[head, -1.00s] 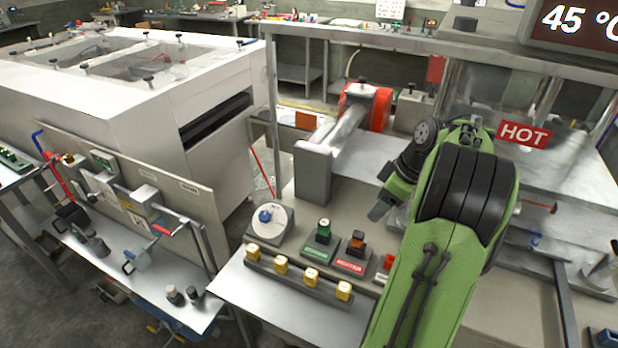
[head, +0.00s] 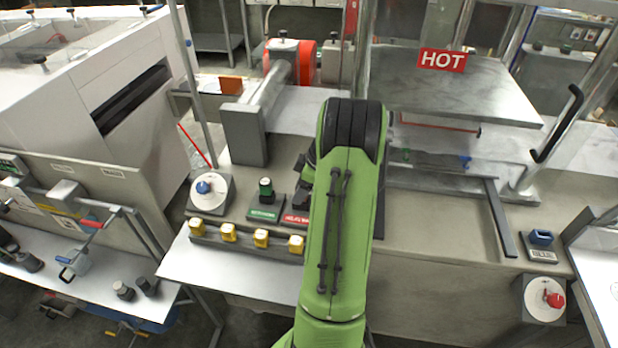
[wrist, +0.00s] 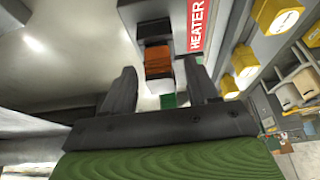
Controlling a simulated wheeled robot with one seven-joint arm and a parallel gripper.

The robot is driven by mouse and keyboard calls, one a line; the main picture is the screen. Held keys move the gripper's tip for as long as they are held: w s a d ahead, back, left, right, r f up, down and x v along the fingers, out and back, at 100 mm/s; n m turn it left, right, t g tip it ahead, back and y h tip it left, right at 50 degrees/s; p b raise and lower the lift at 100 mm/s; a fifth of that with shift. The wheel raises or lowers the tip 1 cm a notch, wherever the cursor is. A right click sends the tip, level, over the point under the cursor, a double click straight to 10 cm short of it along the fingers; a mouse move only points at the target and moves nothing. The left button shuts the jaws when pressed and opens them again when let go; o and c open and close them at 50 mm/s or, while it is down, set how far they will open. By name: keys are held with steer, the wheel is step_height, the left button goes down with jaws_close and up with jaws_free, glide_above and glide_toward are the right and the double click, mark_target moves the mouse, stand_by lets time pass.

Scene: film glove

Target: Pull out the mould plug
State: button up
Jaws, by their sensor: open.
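In the wrist view an orange-brown plug (wrist: 158,60) on a dark base shows between and beyond the fingertips of my gripper (wrist: 161,85). The gripper is open, with nothing seen clamped in it. A red label (wrist: 196,25) reading "HEATER" lies beside the plug. In the head view a plug with a dark green top (head: 265,188) stands on a block with a green label (head: 268,213). A red label (head: 297,218) is partly hidden by my green arm, which also hides the gripper and the orange plug. I cannot tell which plug is the mould one.
A row of yellow blocks (head: 228,232) lines the bench's front edge. A white dial with a blue knob (head: 203,187) stands at left. A metal plate (head: 470,88) with a red "HOT" sign (head: 443,60) is at the back right.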

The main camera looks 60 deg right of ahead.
steer(key=shift+a+f, duration=0.1)
steer(key=shift+f, duration=0.15)
steer(key=shift+c, duration=0.2)
steer(key=c, duration=1)
steer(key=shift+r, duration=0.1)
steer(key=shift+w, duration=0.1)
steer(key=shift+r, duration=0.4)
steer(key=shift+p, duration=0.3)
steer(key=shift+r+p, duration=1.5)
steer(key=shift+r, duration=0.65)
